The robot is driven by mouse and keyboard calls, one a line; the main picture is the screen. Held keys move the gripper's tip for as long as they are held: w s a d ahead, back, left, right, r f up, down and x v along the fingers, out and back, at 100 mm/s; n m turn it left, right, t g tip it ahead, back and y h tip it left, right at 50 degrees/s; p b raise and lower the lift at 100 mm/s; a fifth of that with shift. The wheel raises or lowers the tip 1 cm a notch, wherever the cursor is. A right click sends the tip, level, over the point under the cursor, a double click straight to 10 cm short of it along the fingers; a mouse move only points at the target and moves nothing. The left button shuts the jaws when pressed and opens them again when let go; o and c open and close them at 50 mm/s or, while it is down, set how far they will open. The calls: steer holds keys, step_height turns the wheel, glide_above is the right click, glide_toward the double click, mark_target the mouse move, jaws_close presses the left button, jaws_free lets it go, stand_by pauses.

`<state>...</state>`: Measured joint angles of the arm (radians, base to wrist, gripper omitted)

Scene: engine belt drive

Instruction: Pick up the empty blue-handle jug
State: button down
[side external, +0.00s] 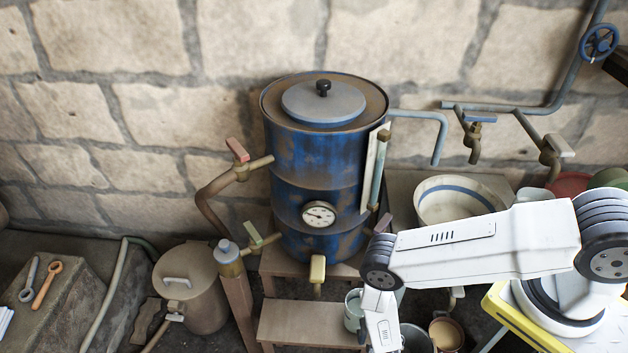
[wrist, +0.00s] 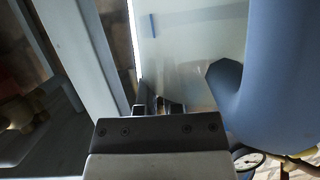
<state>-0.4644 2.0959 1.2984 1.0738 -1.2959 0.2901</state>
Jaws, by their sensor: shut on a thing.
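In the wrist view, the jug (wrist: 195,35) shows as a pale, translucent wall with a small blue mark. Its thick blue handle (wrist: 275,75) fills the right side, close to the camera. My gripper (wrist: 162,108) is shut on the jug. The fingertips are dark and partly hidden, so the exact place of the hold is unclear. In the side view my wrist points down at the lower middle, and the fingertips are out of sight. A pale green vessel (side external: 353,311) shows just left of the wrist; I cannot tell whether it is the held jug.
A blue drum (side external: 318,165) with a gauge (side external: 319,215) and taps stands behind on a wooden stand (side external: 308,322). A lidded pot (side external: 190,290) stands left. A blue-striped bowl (side external: 458,200) is behind my arm, and a yellow-edged table (side external: 525,325) stands right. Space around the wrist is tight.

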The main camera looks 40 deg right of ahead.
steer(key=shift+a, duration=0.1)
stand_by(0.7)
step_height(320, 180, up, 10)
stand_by(0.9)
steer(key=shift+f, duration=0.1)
stand_by(0.5)
